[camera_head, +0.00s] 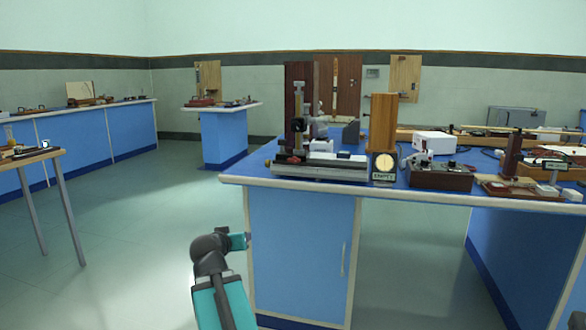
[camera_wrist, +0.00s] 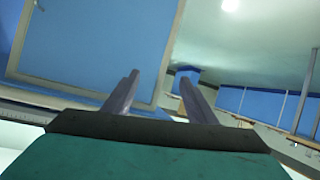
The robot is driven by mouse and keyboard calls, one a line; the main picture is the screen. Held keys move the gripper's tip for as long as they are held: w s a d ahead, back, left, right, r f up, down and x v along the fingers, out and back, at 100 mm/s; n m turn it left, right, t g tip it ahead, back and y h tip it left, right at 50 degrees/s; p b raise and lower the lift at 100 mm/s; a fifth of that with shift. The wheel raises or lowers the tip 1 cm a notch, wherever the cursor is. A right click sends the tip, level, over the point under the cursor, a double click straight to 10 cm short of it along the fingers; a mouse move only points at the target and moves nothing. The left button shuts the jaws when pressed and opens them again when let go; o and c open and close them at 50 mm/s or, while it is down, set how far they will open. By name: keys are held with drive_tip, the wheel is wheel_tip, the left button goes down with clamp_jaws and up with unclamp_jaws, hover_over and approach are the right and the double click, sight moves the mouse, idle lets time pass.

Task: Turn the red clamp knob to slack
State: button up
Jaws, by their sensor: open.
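In the head view my teal arm is low, left of the bench's cabinet front and below the bench top. The fingers cannot be made out there.
A small table (camera_head: 40,155) stands at far left. The floor (camera_head: 140,230) between is clear.

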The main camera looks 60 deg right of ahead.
drive_tip(key=s+d+r+m+h+b, duration=0.1)
drive_tip(key=s+d+r+m+h, duration=0.1)
drive_tip(key=s+r, duration=0.4)
drive_tip(key=s+d+r+m+h+b, duration=0.1)
drive_tip(key=s+r, duration=0.5)
drive_tip(key=r, duration=0.9)
drive_tip(key=d+h+b, duration=0.1)
drive_tip(key=d+h, duration=0.1)
drive_tip(key=d, duration=0.1)
drive_tip(key=shift+s+d+r+m+g+h, duration=0.2)
drive_tip(key=shift+s+m+g+h, duration=0.1)
drive_tip(key=shift+s+m+g, duration=0.1)
drive_tip(key=shift+w+d+r+p, duration=0.1)
drive_tip(key=shift+p, duration=0.3)
drive_tip(key=p, duration=0.9)
approach(294, 160)
drive_tip(key=shift+w+d+p, duration=0.2)
drive_tip(key=shift+d+p, duration=0.15)
drive_tip(key=shift+p, duration=0.05)
drive_tip(key=d+p, duration=0.1)
drive_tip(key=p, duration=0.2)
drive_tip(key=shift+w+r+p, duration=0.1)
drive_tip(key=shift+w+p, duration=0.05)
drive_tip(key=shift+p, duration=0.25)
drive_tip(key=d+p, duration=0.1)
drive_tip(key=p, duration=0.3)
drive_tip(key=shift+w, duration=0.2)
